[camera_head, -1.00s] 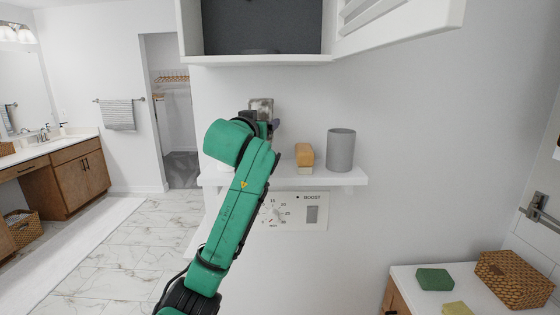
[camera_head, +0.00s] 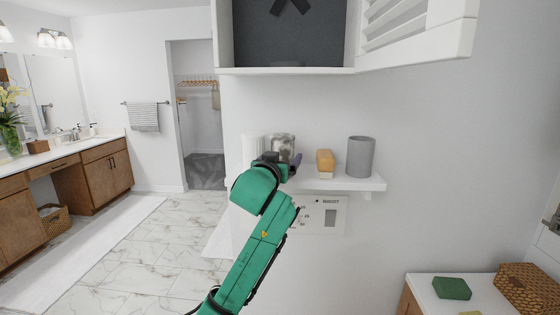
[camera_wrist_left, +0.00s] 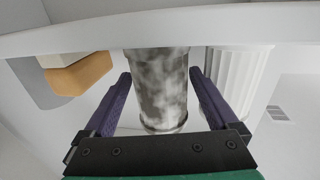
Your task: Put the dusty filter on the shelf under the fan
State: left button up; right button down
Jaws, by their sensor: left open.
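The dusty filter (camera_head: 281,145) is a mottled grey cylinder, upright at the shelf (camera_head: 345,183) under the fan (camera_head: 290,5). In the left wrist view the dusty filter (camera_wrist_left: 160,85) meets the shelf edge (camera_wrist_left: 100,42), and that view appears upside down. My left gripper (camera_head: 279,164) is open around the dusty filter, with a purple finger on each side and visible gaps in the left wrist view (camera_wrist_left: 160,78). Its arm hides the filter's lower part in the head view. A white ribbed filter (camera_head: 251,147) stands close to its left. My right gripper is not in view.
A tan and cream block (camera_head: 325,160) and a grey cup (camera_head: 361,156) stand on the shelf to the right. A control panel (camera_head: 320,214) is below. The fan housing (camera_head: 225,35) has an open louvred door (camera_head: 415,30). A cabinet with a green sponge (camera_head: 452,288) is lower right.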

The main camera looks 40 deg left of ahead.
pick_arm(q)
jog(key=shift+s+d+f, duration=0.1)
jog(key=shift+s+d, duration=0.05)
jog(key=shift+s, duration=0.15)
jog(key=b+v, duration=0.4)
jog(key=v, duration=0.7)
jog(key=shift+s+d, duration=0.1)
